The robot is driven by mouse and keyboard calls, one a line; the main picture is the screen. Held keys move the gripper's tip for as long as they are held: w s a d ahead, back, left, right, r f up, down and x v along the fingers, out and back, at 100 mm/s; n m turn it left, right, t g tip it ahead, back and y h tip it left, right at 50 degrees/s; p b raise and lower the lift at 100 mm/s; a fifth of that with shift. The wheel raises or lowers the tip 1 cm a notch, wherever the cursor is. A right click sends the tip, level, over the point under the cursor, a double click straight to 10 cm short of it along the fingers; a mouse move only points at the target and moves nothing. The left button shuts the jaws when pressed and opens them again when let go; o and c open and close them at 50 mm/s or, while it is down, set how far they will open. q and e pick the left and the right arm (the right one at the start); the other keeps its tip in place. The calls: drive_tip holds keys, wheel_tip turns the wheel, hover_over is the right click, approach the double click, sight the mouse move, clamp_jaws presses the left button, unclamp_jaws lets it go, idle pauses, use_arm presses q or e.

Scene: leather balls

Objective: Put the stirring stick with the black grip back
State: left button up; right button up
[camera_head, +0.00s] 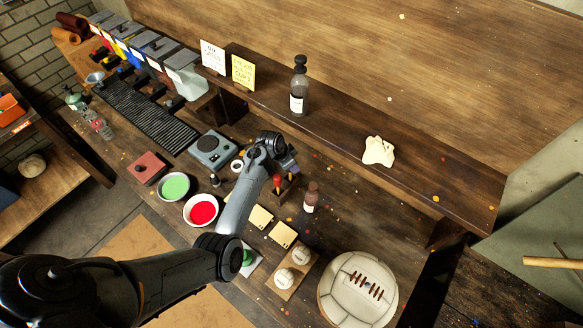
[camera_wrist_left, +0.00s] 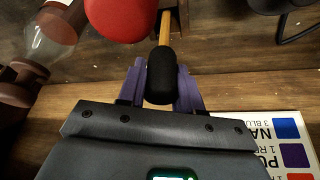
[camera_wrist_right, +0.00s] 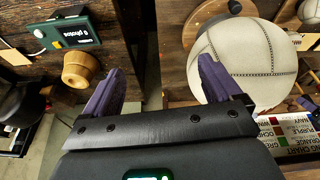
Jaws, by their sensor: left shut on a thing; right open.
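The black grip (camera_wrist_left: 160,76) of a stirring stick is between the purple fingers of my left gripper (camera_wrist_left: 161,88) in the left wrist view, and the gripper is shut on it. Its yellowish wooden shaft (camera_wrist_left: 174,20) runs away from the grip, and its far end is out of sight. A red-gripped stick (camera_head: 277,182) stands in a small wooden holder (camera_head: 287,194), just below my left gripper (camera_head: 291,160) in the head view. The held stick is hidden there. A red grip (camera_wrist_left: 120,12) shows large beside the black one. My right gripper (camera_wrist_right: 158,85) is open and empty.
Red (camera_head: 203,211) and green (camera_head: 174,187) paint bowls, a scale (camera_head: 211,150) and a brown bottle (camera_head: 311,197) stand around the holder. A white leather ball (camera_head: 357,290) lies at the bench front. A raised shelf (camera_head: 400,160) runs behind.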

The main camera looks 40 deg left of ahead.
idle(0.3)
use_arm(q)
drive_tip(key=shift+f, duration=0.15)
drive_tip(key=o, duration=1)
drive_tip(key=shift+o, duration=0.2)
